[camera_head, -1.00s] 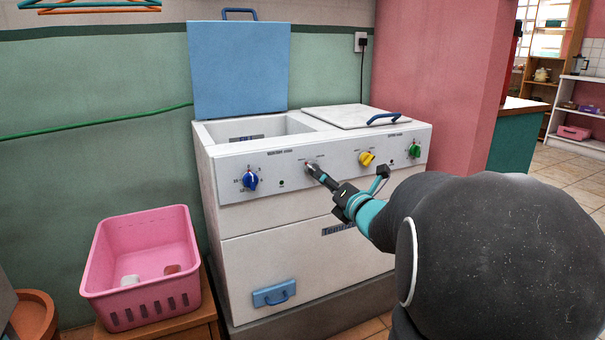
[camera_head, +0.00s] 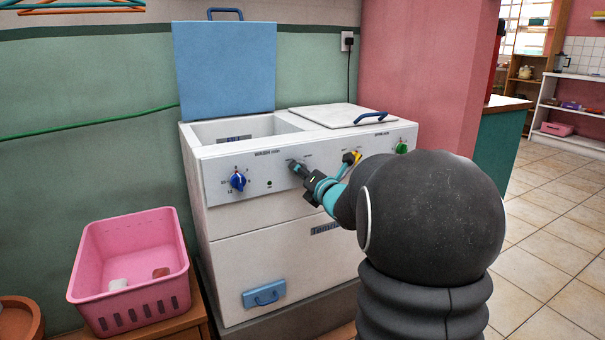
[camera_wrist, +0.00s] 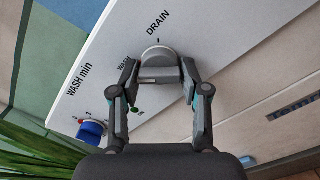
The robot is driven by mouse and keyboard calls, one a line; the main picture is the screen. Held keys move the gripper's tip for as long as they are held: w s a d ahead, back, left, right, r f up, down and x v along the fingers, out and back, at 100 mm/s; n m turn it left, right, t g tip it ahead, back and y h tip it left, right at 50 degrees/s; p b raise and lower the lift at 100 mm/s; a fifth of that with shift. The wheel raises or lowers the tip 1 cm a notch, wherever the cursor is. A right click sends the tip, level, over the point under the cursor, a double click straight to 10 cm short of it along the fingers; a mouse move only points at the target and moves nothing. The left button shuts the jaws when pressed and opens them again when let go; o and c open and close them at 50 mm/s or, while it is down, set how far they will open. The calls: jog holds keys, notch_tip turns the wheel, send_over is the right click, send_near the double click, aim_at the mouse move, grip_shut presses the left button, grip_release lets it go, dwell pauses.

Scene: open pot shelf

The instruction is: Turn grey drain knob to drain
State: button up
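The grey drain knob (camera_wrist: 159,58) is on the white front panel of the washing machine (camera_head: 225,222), beside the word DRAIN in the wrist view. In the head view my gripper (camera_head: 297,168) is at this knob and hides most of it. In the wrist view my gripper (camera_wrist: 160,73) has one finger on each side of the knob, closed against its sides. The knob's raised grip lies across between the fingertips. The WASH label is to the left of the knob. The knob's exact pointer direction is hard to tell.
A blue knob (camera_head: 238,181) is left on the panel; yellow (camera_head: 357,157) and green (camera_head: 402,148) knobs are to the right, the yellow one partly behind my arm. A pink basket (camera_head: 130,262) stands at left. Tiled floor is open at right.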

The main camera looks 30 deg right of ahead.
jog(key=c, duration=0.5)
jog(key=shift+m, duration=0.3)
jog(key=m+b, duration=0.1)
jog(key=m, duration=0.1)
jog(key=shift+m+b, duration=0.3)
jog(key=shift+b, duration=0.05)
jog(key=m, duration=0.3)
jog(key=shift+r+m, duration=0.1)
jog(key=shift+m, duration=0.2)
jog(key=m, duration=0.5)
jog(key=shift+r+m+p, duration=0.2)
jog(key=shift+m+p, duration=0.1)
jog(key=shift+p, duration=0.05)
jog(key=m+p, duration=0.2)
jog(key=m, duration=0.3)
jog(key=shift+m, duration=0.4)
